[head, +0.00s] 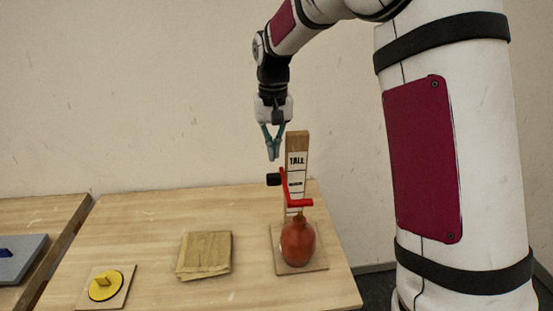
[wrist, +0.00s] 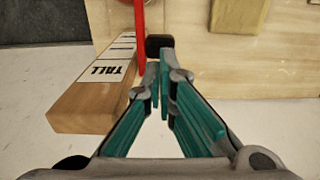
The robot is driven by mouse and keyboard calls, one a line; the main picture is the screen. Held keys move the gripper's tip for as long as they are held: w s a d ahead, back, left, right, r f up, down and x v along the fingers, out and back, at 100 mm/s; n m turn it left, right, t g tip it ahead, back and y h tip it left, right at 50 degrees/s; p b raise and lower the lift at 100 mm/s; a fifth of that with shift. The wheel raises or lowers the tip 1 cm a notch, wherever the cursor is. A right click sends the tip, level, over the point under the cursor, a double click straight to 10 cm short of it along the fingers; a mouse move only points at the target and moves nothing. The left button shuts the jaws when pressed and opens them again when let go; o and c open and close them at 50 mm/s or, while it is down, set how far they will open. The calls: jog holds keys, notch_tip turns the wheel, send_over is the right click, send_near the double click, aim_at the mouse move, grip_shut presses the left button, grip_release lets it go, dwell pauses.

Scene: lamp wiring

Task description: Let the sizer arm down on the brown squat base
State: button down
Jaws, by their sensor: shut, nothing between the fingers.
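The brown squat base (head: 298,244) is a rounded, reddish-brown lamp base standing on the sizer's wooden foot (head: 319,266). Behind it rises the sizer's upright post (head: 297,150), with a TALL label and lower marks. The red sizer arm (head: 299,203) crosses just above the base's top; I cannot tell whether they touch. A black knob (head: 273,179) is on the arm's left end. My gripper (head: 273,157) is shut and empty, pointing down above the knob. In the wrist view the fingertips (wrist: 168,75) are near the knob (wrist: 159,46), beside the red arm (wrist: 139,35).
A folded tan cloth or pad (head: 205,253) lies left of the sizer. A yellow disc with a raised handle (head: 105,286) sits on a small board at front left. A grey-blue panel (head: 20,262) is on another table. Bare tabletop lies between them.

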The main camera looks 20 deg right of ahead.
notch_tip(320, 180, up, 7)
jog(key=shift+r, duration=0.2)
dwell(0.4)
jog(key=s+r+n+t, duration=0.15)
jog(key=s+r, duration=0.25)
jog(key=s, duration=0.4)
jog(key=s+r+t, duration=0.2)
jog(key=s+r, duration=0.1)
jog(key=s, duration=0.5)
jog(key=s+f+t, duration=0.2)
jog(key=s+f, duration=0.2)
jog(key=s, duration=0.9)
jog(key=shift+s+n, duration=0.35)
jog(key=shift+s+f, duration=0.1)
